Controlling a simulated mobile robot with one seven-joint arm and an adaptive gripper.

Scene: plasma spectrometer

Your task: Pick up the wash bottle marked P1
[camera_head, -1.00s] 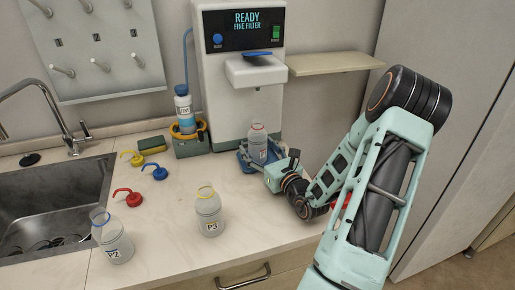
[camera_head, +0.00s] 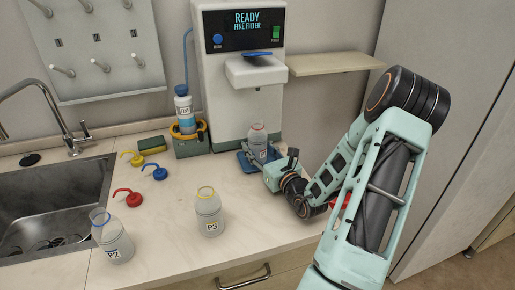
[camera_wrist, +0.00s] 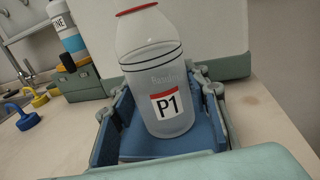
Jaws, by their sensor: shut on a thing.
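The wash bottle marked P1 (camera_wrist: 160,75) is translucent with a red rim, two dark lines and a P1 label. It stands between the blue pads of my gripper (camera_wrist: 160,135) in the wrist view, slightly tilted in that picture. In the head view the P1 bottle (camera_head: 257,138) is below the dispenser's spout, with my gripper (camera_head: 258,158) shut around its lower part from the right. Its base is hidden by the gripper, so I cannot tell whether it touches the surface below.
The dispenser (camera_head: 240,70) reads READY FINE FILTER. Bottles P2 (camera_head: 113,240) and P3 (camera_head: 209,213) stand on the counter (camera_head: 165,225). Red (camera_head: 128,197), blue (camera_head: 154,172) and yellow (camera_head: 132,158) caps lie left. A blue-capped bottle (camera_head: 184,108) stands behind. The sink (camera_head: 50,205) is far left.

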